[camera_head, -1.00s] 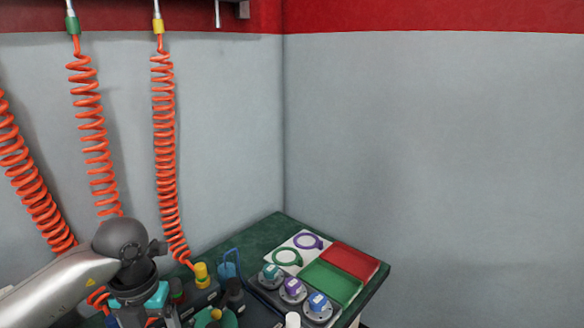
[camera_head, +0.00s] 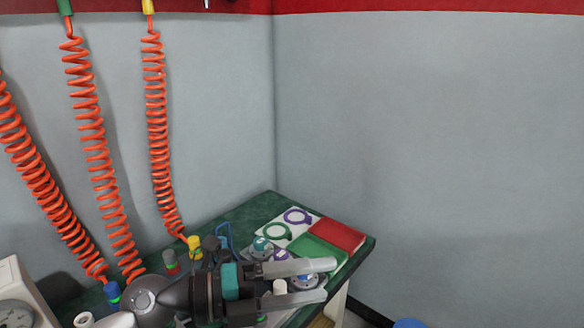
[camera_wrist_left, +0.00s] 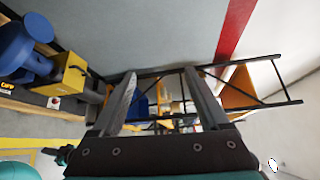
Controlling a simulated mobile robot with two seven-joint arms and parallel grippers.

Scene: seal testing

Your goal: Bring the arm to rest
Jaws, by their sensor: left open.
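My left gripper (camera_head: 318,281) comes in from the left in the head view, over the front part of the green bench (camera_head: 240,212). Its two fingers point right and stand apart with nothing between them. It covers part of the round fixtures on the bench. In the left wrist view the two fingers (camera_wrist_left: 160,98) are spread and empty, facing out into the room. My right gripper is in neither view.
A red tray (camera_head: 338,232) and a green tray (camera_head: 318,250) lie at the bench's right end, near a white panel with a purple ring (camera_head: 298,215) and a green ring (camera_head: 278,232). Orange coiled hoses (camera_head: 157,130) hang at left. The left wrist view shows a black-framed rack (camera_wrist_left: 270,85).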

